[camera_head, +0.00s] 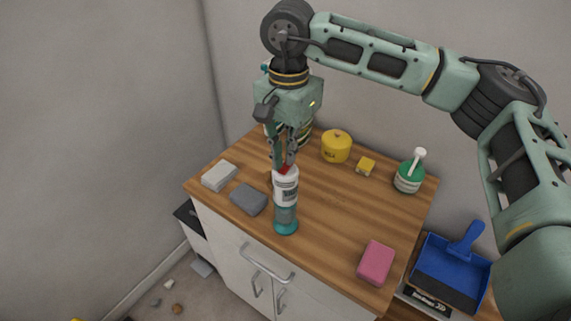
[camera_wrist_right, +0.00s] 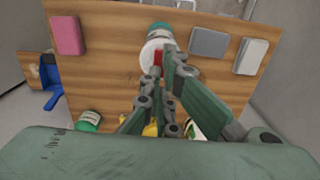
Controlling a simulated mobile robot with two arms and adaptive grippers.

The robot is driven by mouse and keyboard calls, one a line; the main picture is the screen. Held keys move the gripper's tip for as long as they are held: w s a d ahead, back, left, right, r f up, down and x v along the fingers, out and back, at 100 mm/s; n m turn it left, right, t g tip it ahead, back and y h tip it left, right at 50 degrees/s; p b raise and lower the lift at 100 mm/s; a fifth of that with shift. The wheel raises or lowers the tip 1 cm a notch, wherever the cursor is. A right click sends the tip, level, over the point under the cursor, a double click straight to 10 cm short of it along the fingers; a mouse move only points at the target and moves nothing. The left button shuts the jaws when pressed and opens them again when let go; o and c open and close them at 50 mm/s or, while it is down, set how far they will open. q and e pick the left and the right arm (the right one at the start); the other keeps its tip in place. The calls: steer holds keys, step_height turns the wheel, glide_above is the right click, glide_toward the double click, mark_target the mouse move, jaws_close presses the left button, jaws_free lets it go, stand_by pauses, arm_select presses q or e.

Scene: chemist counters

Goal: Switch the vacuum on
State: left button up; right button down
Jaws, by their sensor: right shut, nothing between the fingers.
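The vacuum appears to be the upright white and teal cylinder (camera_head: 286,190) near the front edge of the wooden counter top (camera_head: 335,210). It has a teal base and a red part (camera_head: 284,169) at its top. My right gripper (camera_head: 284,160) points down over it, shut and empty, with its fingertips at the red part. The right wrist view shows the fingertips (camera_wrist_right: 158,75) beside the red part (camera_wrist_right: 158,60) of the white cylinder (camera_wrist_right: 152,47). I cannot tell whether they touch it; the fingers partly hide it. My left gripper is not in view.
A light sponge (camera_head: 219,176) and grey sponge (camera_head: 248,199) lie left of the cylinder; a pink sponge (camera_head: 376,263) lies right. Behind are a yellow pot (camera_head: 336,146), small yellow block (camera_head: 366,166) and green-white brush (camera_head: 409,178). A blue dustpan (camera_head: 450,262) is beyond the right edge.

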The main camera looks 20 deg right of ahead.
steer(key=shift+f+b, duration=0.3)
steer(key=shift+f, duration=0.15)
steer(key=shift+s+r, duration=0.1)
steer(key=shift+r+p, duration=0.6)
steer(key=shift+r, duration=0.25)
steer(key=shift+r+p, duration=1.4)
steer(key=shift+r, duration=1.25)
steer(key=shift+f, duration=0.15)
